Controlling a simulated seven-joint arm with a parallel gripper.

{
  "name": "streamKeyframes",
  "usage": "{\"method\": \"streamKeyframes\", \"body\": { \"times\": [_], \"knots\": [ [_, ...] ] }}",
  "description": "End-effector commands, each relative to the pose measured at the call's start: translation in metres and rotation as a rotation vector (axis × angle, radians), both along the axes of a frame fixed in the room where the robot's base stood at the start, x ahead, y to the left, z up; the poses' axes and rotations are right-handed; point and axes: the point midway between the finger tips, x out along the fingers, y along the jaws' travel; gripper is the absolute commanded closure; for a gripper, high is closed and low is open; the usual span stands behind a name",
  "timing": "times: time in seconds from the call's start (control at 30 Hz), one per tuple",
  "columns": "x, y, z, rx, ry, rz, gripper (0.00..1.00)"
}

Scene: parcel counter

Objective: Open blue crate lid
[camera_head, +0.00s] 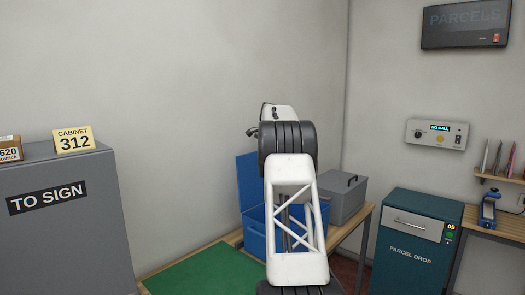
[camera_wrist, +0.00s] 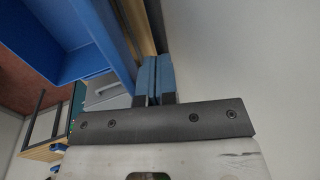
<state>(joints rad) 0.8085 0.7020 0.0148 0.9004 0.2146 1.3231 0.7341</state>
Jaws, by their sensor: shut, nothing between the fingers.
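The blue crate (camera_head: 256,243) stands on the wooden table, partly hidden behind my arm in the head view. Its blue lid (camera_head: 247,178) stands raised, roughly upright, at the crate's back left. In the wrist view, blue crate surfaces (camera_wrist: 35,40) fill the upper left, with a long blue panel edge (camera_wrist: 112,32) beside them. My gripper (camera_wrist: 154,62) shows its two blue-grey fingers pressed together, shut and empty. Its fingertips are close to the blue panel; I cannot tell whether they touch. In the head view my arm hides the fingers.
A grey lidded box (camera_head: 346,200) stands right of the blue crate. A green mat (camera_head: 205,274) lies clear at the table's front left. A grey cabinet (camera_head: 60,225) is at left, and the teal parcel drop (camera_head: 410,250) is at right. The wall is close behind.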

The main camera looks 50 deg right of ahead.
Motion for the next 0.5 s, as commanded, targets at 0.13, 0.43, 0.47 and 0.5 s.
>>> {"method": "streamKeyframes", "body": {
  "times": [0.13, 0.43, 0.47, 0.5],
  "knots": [
    [-0.003, 0.0, 0.014, -0.002, -0.002, -0.001, 1.0],
    [-0.011, 0.0, 0.055, -0.001, -0.001, 0.0, 1.0],
    [-0.011, 0.0, 0.059, -0.002, -0.001, -0.001, 1.0],
    [-0.012, 0.0, 0.065, -0.002, -0.002, -0.001, 1.0]
  ]
}}
